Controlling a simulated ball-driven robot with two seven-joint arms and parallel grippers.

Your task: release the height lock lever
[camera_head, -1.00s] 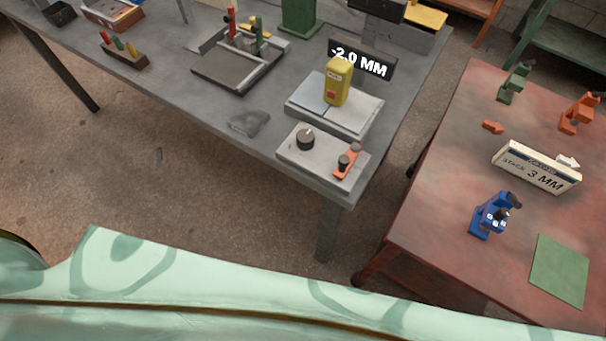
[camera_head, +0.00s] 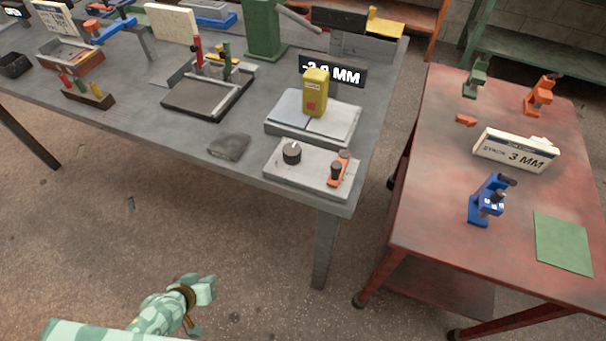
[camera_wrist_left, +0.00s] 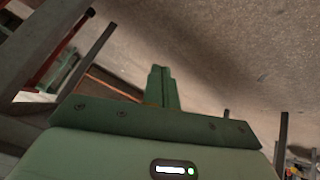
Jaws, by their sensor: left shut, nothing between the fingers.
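An orange lever with a black knob (camera_head: 338,170) sits at the right end of a light grey control box (camera_head: 308,176), on the bench's front right corner. I take it for the height lock lever; no label on it is readable. A black dial (camera_head: 291,153) is on the same box. My left gripper (camera_head: 207,289) is over the floor at the lower left, well short of the bench and apart from the lever. In the left wrist view its fingers (camera_wrist_left: 162,90) are together and empty. My right gripper is not in view.
A yellow block (camera_head: 315,95) stands on a grey plate (camera_head: 340,126) behind the box, partly covering a black display (camera_head: 350,75). A red table (camera_head: 440,210) with clamps stands at the right. Open floor lies before the bench.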

